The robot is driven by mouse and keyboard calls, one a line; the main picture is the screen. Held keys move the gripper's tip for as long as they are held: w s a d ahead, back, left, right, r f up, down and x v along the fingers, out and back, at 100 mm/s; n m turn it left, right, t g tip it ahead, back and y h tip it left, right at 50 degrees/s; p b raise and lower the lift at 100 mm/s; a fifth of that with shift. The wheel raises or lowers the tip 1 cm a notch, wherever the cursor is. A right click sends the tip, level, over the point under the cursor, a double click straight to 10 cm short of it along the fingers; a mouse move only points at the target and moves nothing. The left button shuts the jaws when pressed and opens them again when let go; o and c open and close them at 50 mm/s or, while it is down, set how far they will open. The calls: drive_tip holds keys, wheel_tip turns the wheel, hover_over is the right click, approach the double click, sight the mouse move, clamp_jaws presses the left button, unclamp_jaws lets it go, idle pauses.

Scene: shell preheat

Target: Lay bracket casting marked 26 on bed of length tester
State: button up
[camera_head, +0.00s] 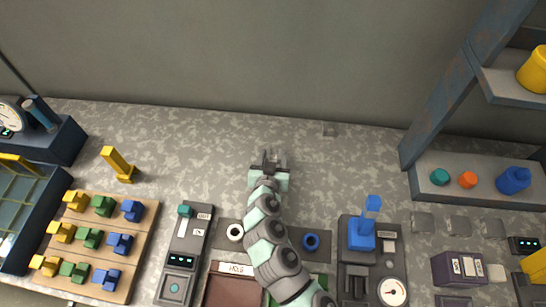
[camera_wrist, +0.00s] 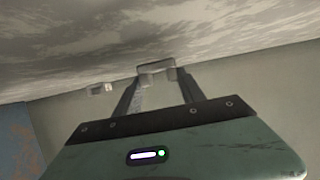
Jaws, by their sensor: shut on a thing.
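My gripper (camera_head: 272,158) is shut on a small grey block-like piece (camera_wrist: 157,68), held between the fingertips over the back of the table. No number is readable on it, so I cannot tell whether it is the casting marked 26. Yellow, green and blue castings stand in rows on a wooden board (camera_head: 143,246) at the left. A grey device with a long bed and small display (camera_head: 185,250) stands left of my arm. Another device with a round dial (camera_head: 391,291) stands to the right and carries a blue piece (camera_head: 362,232). Which is the length tester is unclear.
A yellow L-shaped piece (camera_head: 118,165) stands behind the board. A rack upright (camera_head: 450,95) and shelf (camera_head: 480,195) stand at the right. The back middle is mostly clear.

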drive_tip(key=shift+w+r, duration=0.1)
drive_tip(key=o, duration=1.5)
drive_tip(key=shift+c, duration=0.2)
drive_tip(key=shift+r, duration=0.1)
drive_tip(key=p+v, duration=0.1)
drive_tip(key=v, duration=1)
drive_tip(key=shift+s, duration=0.5)
drive_tip(key=shift+c, duration=0.6)
